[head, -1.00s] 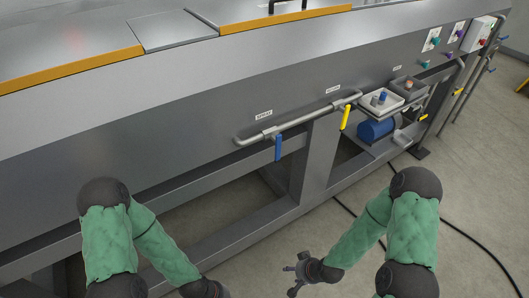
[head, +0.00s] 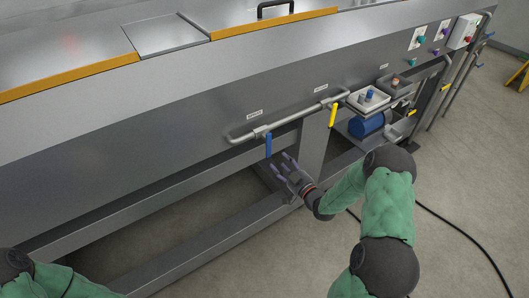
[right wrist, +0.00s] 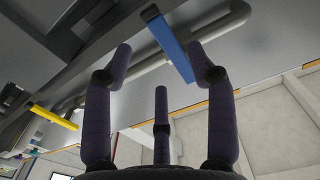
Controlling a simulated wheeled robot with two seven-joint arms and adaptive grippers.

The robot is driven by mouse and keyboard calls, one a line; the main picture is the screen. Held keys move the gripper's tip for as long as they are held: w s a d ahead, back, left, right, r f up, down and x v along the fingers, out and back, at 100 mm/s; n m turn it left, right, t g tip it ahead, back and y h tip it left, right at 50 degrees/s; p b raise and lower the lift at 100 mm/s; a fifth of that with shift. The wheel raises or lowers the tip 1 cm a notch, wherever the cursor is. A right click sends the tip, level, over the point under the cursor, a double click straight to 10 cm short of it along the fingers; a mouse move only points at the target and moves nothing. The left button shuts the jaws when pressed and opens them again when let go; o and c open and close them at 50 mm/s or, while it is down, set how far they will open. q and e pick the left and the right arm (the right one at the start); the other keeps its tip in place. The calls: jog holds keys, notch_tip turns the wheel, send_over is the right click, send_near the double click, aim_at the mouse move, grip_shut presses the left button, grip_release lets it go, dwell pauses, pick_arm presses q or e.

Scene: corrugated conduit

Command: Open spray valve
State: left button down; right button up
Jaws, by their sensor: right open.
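A blue valve handle (head: 268,145) hangs down from the grey pipe (head: 290,121) on the machine's front. It also shows in the right wrist view (right wrist: 172,48). The small label above it is too blurred to read surely. A yellow valve handle (head: 333,115) hangs farther right on the same pipe, and it shows at the left of the right wrist view (right wrist: 54,117). My right gripper (head: 283,166) is open and empty, just below and right of the blue handle. In the right wrist view the handle lies beyond the spread fingers (right wrist: 163,62), apparently without contact. My left gripper is out of view.
A grey frame beam (head: 190,190) runs below the pipe, with an upright post (head: 312,145) behind my right gripper. A black cable (head: 470,240) lies on the open floor.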

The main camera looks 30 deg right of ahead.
aim_at(270, 156)
jog(key=w, duration=0.2)
jog(key=w+b, duration=0.1)
jog(key=w, duration=0.5)
jog(key=shift+w+a, duration=0.25)
jog(key=shift+a, duration=0.1)
grip_shut()
